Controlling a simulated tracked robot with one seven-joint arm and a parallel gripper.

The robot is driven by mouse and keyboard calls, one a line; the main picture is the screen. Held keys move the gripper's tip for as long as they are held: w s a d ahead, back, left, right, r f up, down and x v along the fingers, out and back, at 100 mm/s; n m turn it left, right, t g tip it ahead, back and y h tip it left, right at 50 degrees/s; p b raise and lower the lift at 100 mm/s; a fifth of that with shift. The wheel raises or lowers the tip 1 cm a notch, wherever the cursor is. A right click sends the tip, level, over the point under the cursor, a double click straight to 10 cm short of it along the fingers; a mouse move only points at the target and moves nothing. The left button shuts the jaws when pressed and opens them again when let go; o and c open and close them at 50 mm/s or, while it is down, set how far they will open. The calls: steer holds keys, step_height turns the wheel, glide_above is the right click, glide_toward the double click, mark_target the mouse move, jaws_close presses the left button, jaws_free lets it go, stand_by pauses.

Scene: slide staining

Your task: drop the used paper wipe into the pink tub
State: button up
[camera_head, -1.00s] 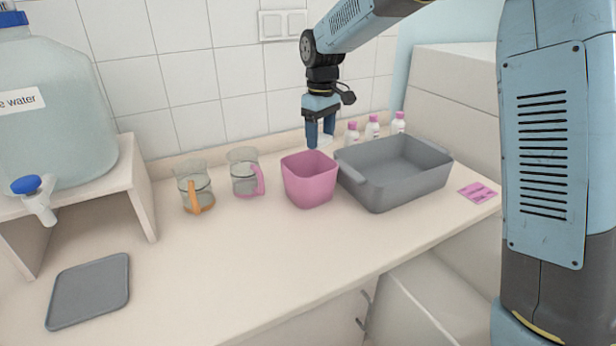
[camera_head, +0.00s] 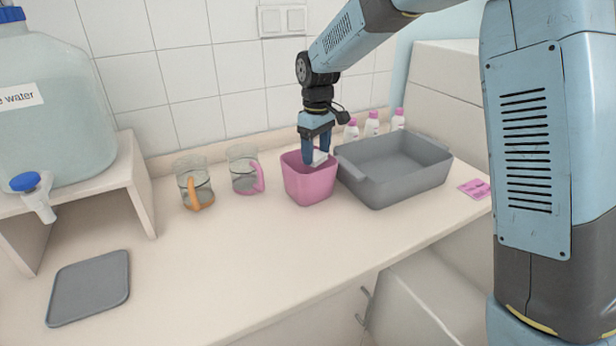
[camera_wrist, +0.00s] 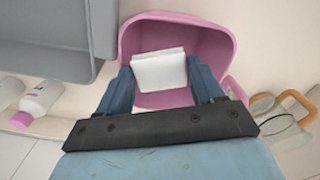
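The paper wipe (camera_wrist: 159,70) is a small white folded pad between my two blue fingertips, touching both. It also shows in the head view (camera_head: 319,157) as a pale patch at the fingertips. My gripper (camera_head: 315,155) is shut on it and points down into the mouth of the pink tub (camera_head: 309,187). In the wrist view the tub (camera_wrist: 222,45) lies around and below the wipe, with its floor partly hidden by it. The wipe is at about rim height in the head view.
A grey basin (camera_head: 385,190) stands right beside the tub, with several pink-capped bottles (camera_head: 372,126) behind it. Two glass jugs, one with a pink handle (camera_head: 257,178) and one with an orange handle (camera_head: 195,193), stand to the left.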

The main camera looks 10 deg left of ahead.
steer(key=o, duration=0.4)
step_height(320, 180, up, 14)
steer(key=shift+f, duration=0.15)
stand_by(0.5)
